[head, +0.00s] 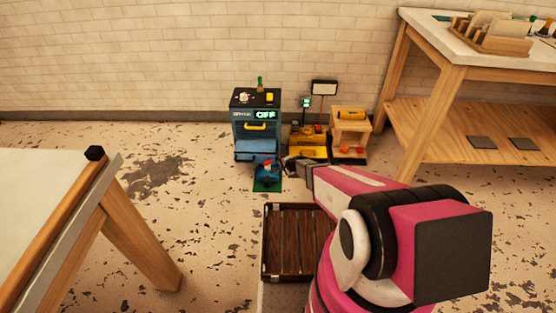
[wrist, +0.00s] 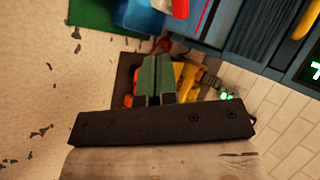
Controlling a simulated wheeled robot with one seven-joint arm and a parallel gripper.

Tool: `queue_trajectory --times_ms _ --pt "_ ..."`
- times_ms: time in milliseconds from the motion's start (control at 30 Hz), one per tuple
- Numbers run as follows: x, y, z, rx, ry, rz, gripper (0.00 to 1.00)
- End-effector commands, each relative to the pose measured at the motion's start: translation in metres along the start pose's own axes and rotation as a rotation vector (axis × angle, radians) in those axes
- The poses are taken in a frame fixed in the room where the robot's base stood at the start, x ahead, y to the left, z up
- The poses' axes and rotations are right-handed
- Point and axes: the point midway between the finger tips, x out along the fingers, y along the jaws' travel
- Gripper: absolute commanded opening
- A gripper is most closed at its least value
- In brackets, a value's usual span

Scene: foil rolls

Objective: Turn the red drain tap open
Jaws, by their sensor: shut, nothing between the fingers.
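The red drain tap (head: 267,163) is small in the head view, low at the front of a blue cabinet (head: 243,130) with a lit "OFF" sign. In the wrist view a red part (wrist: 181,8), likely the tap, is cut off by the top edge, beside blue surfaces. My gripper (wrist: 155,62) has its two green fingers together with nothing between them. In the head view my gripper (head: 288,165) is small and dark, just right of the tap. I cannot tell whether it touches the tap.
A green mat (head: 267,185) lies below the tap. A yellow machine (head: 308,142) and a small wooden stand (head: 350,128) are right of the cabinet. A dark slatted crate (head: 284,272) is on the floor in front. Tables stand left and right; floor left of the cabinet is clear.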

Motion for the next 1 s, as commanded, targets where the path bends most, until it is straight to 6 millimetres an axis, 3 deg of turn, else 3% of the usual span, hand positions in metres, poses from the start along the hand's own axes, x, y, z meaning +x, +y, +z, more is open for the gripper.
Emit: queue_trajectory --times_ms 367,867,1000 --pt "0.022 0.007 -0.004 0.033 0.029 -0.007 0.00" --pt "0.111 0.006 -0.006 0.032 0.028 -0.007 0.00" --pt "0.124 -0.013 -0.007 0.030 0.028 -0.008 0.00"
